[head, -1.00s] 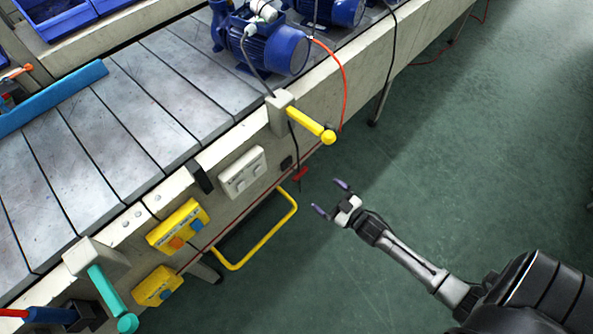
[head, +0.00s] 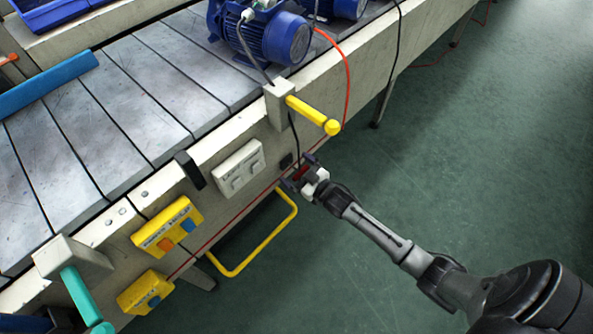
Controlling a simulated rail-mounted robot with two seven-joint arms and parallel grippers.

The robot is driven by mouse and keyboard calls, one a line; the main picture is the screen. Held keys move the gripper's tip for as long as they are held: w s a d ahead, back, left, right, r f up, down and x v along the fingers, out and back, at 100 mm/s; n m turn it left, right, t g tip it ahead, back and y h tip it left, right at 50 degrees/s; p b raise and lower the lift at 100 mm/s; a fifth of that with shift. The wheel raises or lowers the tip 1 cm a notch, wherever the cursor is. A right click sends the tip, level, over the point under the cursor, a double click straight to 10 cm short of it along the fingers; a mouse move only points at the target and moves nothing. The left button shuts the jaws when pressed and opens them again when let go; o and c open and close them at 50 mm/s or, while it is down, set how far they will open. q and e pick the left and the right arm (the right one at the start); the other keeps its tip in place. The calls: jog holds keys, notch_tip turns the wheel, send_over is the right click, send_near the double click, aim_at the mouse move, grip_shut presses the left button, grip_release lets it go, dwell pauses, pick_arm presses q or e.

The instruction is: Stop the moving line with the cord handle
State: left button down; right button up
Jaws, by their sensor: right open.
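The red cord handle (head: 301,172) is small and sits beside the front of the line, near the thin red cord (head: 232,222) that runs along the line's side. My right gripper (head: 298,171) is open, with its two fingers on either side of the handle. The fingers partly hide the handle, and I cannot tell whether they touch it. The line (head: 118,125) has grey slats and carries blue pumps (head: 270,38). My left gripper is not in view.
A yellow lever (head: 312,113) juts out just above my right gripper. A yellow hoop rail (head: 262,246) lies below left. Yellow button boxes (head: 167,226) and a grey switch plate (head: 239,170) are on the line's side. The green floor (head: 450,160) at right is clear.

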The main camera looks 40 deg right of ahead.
dwell(0.3)
jog(key=c, duration=1.1)
jog(key=shift+s+r+p, duration=0.2)
jog(key=shift+s+p, duration=0.15)
jog(key=shift+p, duration=0.3)
jog(key=shift+s+d+f+p, duration=0.1)
jog(key=shift+s+p, duration=0.25)
jog(key=shift+s, duration=0.25)
jog(key=shift+s+d+f+p, duration=0.1)
jog(key=shift+s+p, duration=0.25)
jog(key=shift+s, duration=0.25)
jog(key=o, duration=1)
jog(key=shift+w, duration=0.15)
jog(key=shift+o, duration=0.5)
jog(key=shift+s, duration=0.2)
